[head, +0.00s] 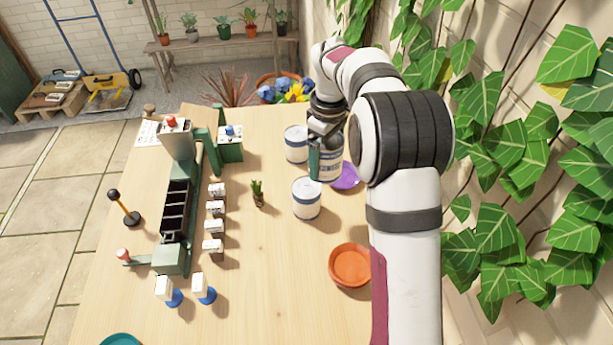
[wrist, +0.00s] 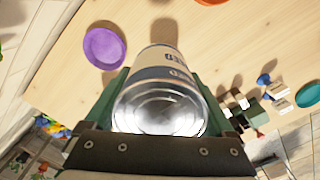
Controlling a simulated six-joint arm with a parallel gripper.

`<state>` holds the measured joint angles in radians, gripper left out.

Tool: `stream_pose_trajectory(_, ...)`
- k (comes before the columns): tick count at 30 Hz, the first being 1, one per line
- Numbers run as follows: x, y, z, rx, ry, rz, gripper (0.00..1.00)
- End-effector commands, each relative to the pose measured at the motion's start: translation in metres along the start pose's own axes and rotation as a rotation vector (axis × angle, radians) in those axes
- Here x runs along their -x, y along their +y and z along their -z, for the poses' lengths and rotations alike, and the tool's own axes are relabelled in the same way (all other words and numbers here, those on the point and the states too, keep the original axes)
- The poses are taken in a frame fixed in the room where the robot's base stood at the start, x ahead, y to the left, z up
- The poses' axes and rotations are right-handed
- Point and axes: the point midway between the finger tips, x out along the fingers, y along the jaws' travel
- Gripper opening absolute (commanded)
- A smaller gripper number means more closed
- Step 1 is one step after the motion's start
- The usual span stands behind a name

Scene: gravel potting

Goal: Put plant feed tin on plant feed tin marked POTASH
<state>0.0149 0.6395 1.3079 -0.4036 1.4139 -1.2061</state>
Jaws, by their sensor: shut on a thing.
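My gripper (head: 322,140) is shut on a white and blue plant feed tin (head: 328,165), held above the table's right side. In the wrist view, the gripper (wrist: 162,85) has a green finger on each side of the tin (wrist: 158,105), whose shiny metal end faces the camera. Two similar tins stand upright on the table: a farther tin (head: 296,150) left of the held one, and a nearer tin (head: 306,203) in front of it. The held tin is apart from both in the head view. The label words are too small to read, so I cannot tell which is POTASH.
A purple saucer (head: 346,178) lies beside the held tin and shows in the wrist view (wrist: 104,47). An orange saucer (head: 350,282) lies nearer. A small plant (head: 258,193), several white-topped blocks and a green bench device (head: 178,255) stand left. Bare wood lies between.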

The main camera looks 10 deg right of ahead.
Motion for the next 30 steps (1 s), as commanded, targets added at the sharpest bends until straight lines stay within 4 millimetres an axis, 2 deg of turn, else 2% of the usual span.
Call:
stream_pose_trajectory(3, -0.017, -0.009, 0.027, 0.002, 0.000, 0.000, 0.07)
stream_pose_trajectory(6, -0.024, -0.012, 0.039, 0.000, 0.001, 0.000, 0.07)
stream_pose_trajectory(13, -0.063, -0.013, 0.041, -0.001, 0.000, 0.000, 0.07)
stream_pose_trajectory(24, -0.069, -0.013, 0.041, -0.001, 0.002, -0.001, 0.07)
stream_pose_trajectory(25, -0.069, -0.013, 0.041, -0.001, 0.001, -0.001, 0.94)
stream_pose_trajectory(26, -0.069, -0.013, 0.041, -0.001, 0.001, -0.001, 0.99)
stream_pose_trajectory(30, -0.068, -0.013, 0.041, -0.001, 0.001, -0.001, 1.00)
